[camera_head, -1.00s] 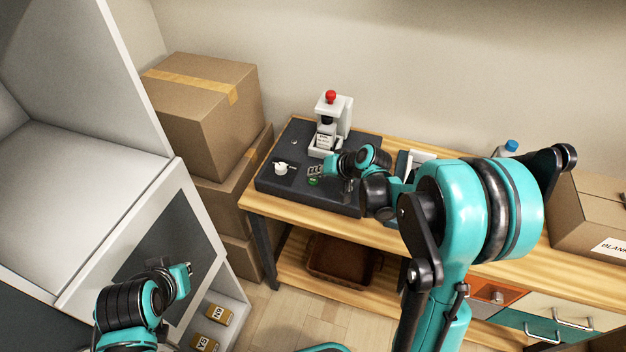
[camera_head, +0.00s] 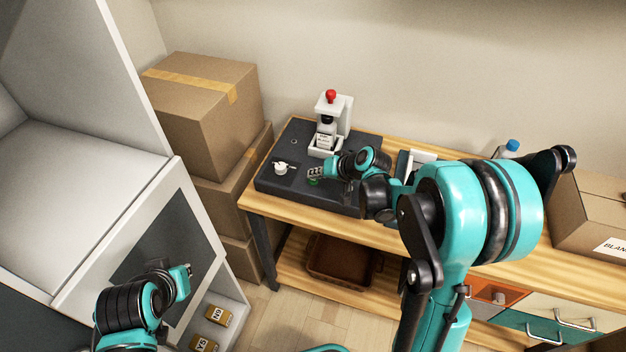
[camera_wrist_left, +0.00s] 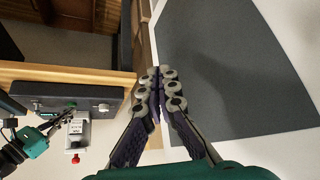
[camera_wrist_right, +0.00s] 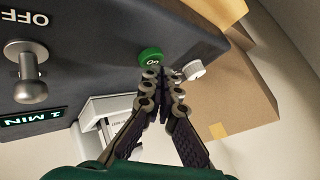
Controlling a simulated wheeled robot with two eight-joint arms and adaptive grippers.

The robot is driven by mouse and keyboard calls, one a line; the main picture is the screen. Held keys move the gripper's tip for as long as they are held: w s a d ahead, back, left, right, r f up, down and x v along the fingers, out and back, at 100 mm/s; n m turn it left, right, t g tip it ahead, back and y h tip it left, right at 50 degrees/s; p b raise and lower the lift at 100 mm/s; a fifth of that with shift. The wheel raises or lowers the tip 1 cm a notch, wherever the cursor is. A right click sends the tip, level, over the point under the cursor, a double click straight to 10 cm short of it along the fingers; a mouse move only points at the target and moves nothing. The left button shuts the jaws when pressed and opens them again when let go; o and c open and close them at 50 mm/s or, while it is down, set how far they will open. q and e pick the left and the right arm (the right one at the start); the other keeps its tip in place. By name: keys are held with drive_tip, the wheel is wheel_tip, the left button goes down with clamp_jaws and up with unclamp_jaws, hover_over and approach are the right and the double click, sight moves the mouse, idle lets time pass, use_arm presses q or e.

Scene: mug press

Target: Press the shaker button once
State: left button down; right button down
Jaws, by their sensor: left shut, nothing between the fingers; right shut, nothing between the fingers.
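The round green button (camera_wrist_right: 151,57), marked ON, sits on the dark slab-like machine (camera_head: 297,150) on the wooden bench. It also shows in the head view (camera_head: 313,182), partly covered by my right gripper. My right gripper (camera_wrist_right: 159,76) is shut and empty, with its fingertips at the button's edge in the right wrist view. I cannot tell whether they touch it. In the head view this gripper (camera_head: 314,172) is just above the button. My left gripper (camera_head: 187,270) is shut and empty, away from the machine, near the white cabinet; its fingers show in the left wrist view (camera_wrist_left: 160,76).
A white press with a red knob (camera_head: 331,97) stands at the slab's back. A small white part (camera_head: 281,168) is left of the button. A metal knob (camera_wrist_right: 28,80) by OFF and a 1 MIN display (camera_wrist_right: 32,118) are close. Cardboard boxes (camera_head: 200,95) stand left.

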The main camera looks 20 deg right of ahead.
sight(315, 181)
drive_tip(key=shift+f+b, duration=0.4)
drive_tip(key=shift+f, duration=0.05)
drive_tip(key=shift+r, duration=0.1)
idle(0.4)
drive_tip(key=shift+r+p, duration=0.7)
drive_tip(key=shift+r, duration=0.15)
drive_tip(key=shift+r, duration=0.1)
wheel_tip(315, 181, up, 5)
drive_tip(key=p, duration=0.4)
idle(0.5)
